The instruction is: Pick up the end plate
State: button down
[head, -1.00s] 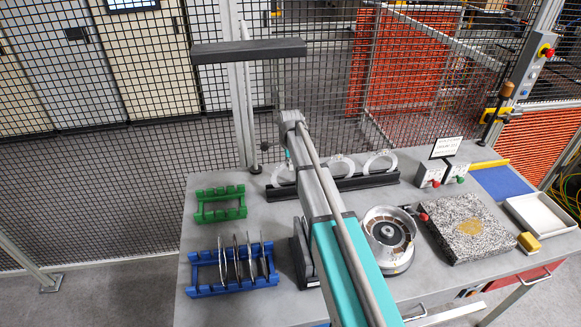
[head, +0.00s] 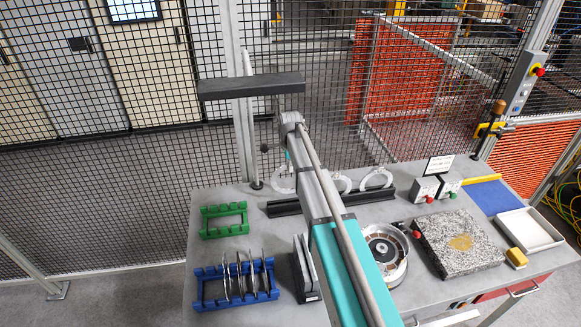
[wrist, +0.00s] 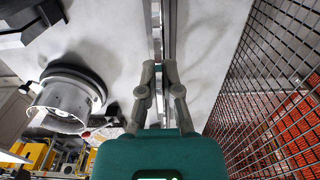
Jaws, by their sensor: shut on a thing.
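My gripper (wrist: 163,68) is in the wrist view, its fingers closed on a thin metallic edge above the dark rack (wrist: 167,25). I take the held piece to be the end plate; its shape is mostly hidden by the fingers. In the head view my own arm covers the gripper and the middle of the long black rack (head: 371,197). Whether the held piece is clear of the rack cannot be told.
A round metal housing (head: 399,270) is right of my arm, and a granite slab (head: 452,262) is beyond it. A green rack (head: 224,231) and a blue rack (head: 206,302) with several discs stand left. An overhead black bar (head: 250,86) and mesh fence (head: 120,210) are behind.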

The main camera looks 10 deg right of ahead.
jog(key=shift+r+p, duration=0.4)
jog(key=shift+r, duration=0.2)
jog(key=shift+s, duration=0.1)
dwell(0.5)
